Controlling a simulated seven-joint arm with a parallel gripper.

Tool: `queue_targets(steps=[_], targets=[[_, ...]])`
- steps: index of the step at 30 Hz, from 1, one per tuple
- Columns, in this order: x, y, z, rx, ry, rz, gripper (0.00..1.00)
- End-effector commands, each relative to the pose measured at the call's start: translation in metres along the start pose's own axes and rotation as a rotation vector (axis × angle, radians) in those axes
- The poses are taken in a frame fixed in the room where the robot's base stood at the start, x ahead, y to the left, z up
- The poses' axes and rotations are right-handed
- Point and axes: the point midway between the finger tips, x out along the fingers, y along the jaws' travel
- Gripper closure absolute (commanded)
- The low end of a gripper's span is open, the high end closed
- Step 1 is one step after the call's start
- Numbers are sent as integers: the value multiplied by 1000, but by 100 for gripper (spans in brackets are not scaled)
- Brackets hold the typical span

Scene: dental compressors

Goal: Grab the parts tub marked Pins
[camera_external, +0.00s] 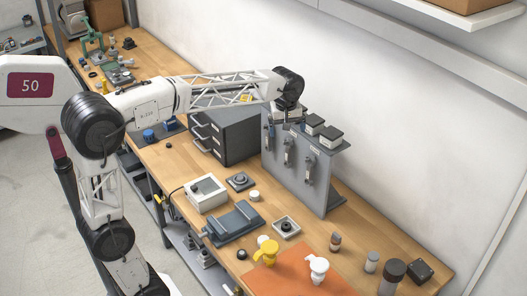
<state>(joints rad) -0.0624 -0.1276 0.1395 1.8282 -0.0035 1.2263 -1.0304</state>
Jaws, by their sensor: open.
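Small light tubs with dark tops stand in a row on the top ledge of an upright grey rack (300,175). Two show clearly, a middle tub (314,124) and a right-hand tub (330,138). Their markings are too small to read, so I cannot tell which one is marked Pins. My gripper (288,118) hangs from the black wrist over the left end of the ledge, left of the middle tub. It is open. Its fingertips are small and partly merge with what is behind them, so I cannot tell whether anything is between them.
Hand tools hang on the rack's front. A dark drawer cabinet (228,135) stands left of it under my forearm. A white box (206,193), a grey vise-like fixture (234,222) and an orange mat (300,278) lie in front. The wall is close behind.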

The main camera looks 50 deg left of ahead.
Motion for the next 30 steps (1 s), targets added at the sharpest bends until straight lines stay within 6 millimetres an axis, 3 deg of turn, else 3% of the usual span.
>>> queue_targets(steps=[9,15,21,30], targets=[[-3,70,-58,-277,-14,-39,0],[0,105,-89,-431,-17,-61,0],[1,123,-105,-514,-17,-72,0],[2,126,-107,-530,-18,-75,0]])
